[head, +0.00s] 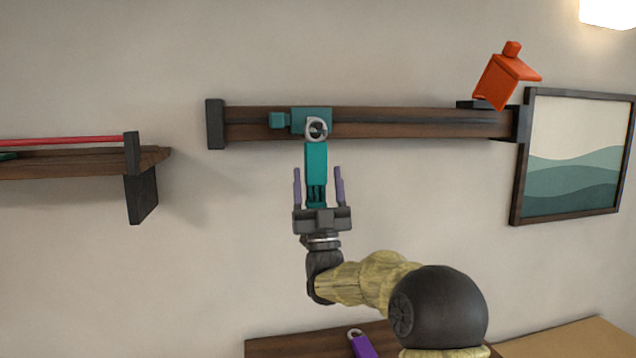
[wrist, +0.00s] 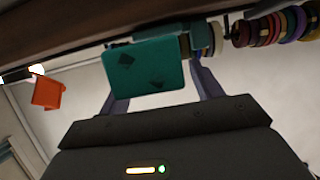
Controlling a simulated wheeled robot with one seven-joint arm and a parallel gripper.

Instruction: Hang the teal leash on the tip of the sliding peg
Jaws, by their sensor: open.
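The teal leash (head: 316,165) hangs upright below the rail, its metal ring (head: 316,128) at the top in front of the teal sliding peg (head: 298,119). The ring appears to be on the peg's tip, though the tip itself is hard to make out. My gripper (head: 317,170) is open, with a purple finger on either side of the leash's lower part and gaps between.
The dark wooden rail (head: 420,122) runs along the wall, with an orange box-like piece (head: 505,78) above its right end. A framed picture (head: 575,155) hangs at right, a shelf (head: 80,163) at left. A purple leash (head: 362,345) lies on a surface below. Several coloured rings (wrist: 270,26) show in the wrist view.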

